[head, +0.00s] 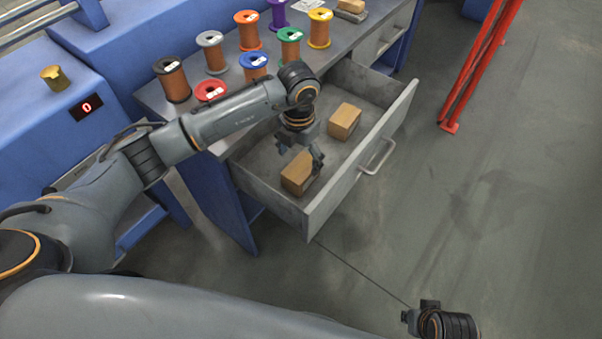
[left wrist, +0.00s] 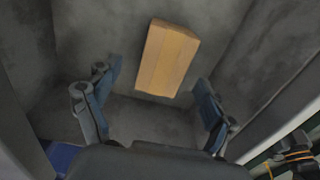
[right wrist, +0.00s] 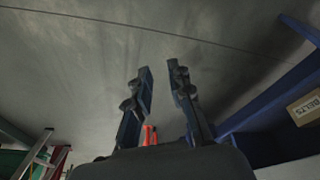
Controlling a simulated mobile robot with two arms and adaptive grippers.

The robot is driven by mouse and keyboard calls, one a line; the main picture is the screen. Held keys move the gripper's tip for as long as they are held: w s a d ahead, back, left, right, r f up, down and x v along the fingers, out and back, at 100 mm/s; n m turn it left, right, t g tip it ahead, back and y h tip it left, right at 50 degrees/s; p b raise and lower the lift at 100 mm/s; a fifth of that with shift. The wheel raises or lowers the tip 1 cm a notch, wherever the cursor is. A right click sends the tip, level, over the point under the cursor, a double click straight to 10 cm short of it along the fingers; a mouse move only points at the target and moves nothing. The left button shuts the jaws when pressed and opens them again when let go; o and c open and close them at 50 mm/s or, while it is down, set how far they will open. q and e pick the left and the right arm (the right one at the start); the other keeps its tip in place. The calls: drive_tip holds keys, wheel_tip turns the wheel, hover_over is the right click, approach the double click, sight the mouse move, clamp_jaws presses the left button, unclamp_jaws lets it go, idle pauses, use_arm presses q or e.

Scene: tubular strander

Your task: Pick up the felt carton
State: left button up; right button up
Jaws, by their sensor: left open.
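Two plain tan cartons lie in the open grey drawer: a nearer carton (head: 297,173) and a farther carton (head: 345,120). I can read no label on either, so I cannot tell which is the felt carton. My left gripper (head: 301,154) is inside the drawer, pointing down at the nearer carton and partly covering it. In the left wrist view one carton (left wrist: 167,60) lies on the drawer floor beyond the open, empty fingers (left wrist: 157,80). My right gripper (head: 412,318) is far from the drawer over the floor; its fingers (right wrist: 161,72) stand apart with nothing between.
The drawer front (head: 362,165) and its side walls surround the cartons. Several wire spools, including an orange-flanged one (head: 248,30), stand on the bench above. A carton marked BELTS (right wrist: 305,107) shows in the right wrist view. Red posts (head: 482,65) stand to the right; floor between is clear.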

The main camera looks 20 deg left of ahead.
sight(300, 168)
use_arm(q)
drive_tip(key=f, duration=0.4)
drive_tip(key=shift+s+d+f+b, duration=0.2)
drive_tip(key=shift+s+f+b, duration=0.1)
drive_tip(key=shift+b, duration=0.1)
drive_tip(key=shift+f, duration=0.3)
use_arm(e)
wheel_tip(300, 168, up, 3)
drive_tip(key=shift+r, duration=0.15)
use_arm(q)
drive_tip(key=shift+c, duration=0.2)
drive_tip(key=c, duration=1.3)
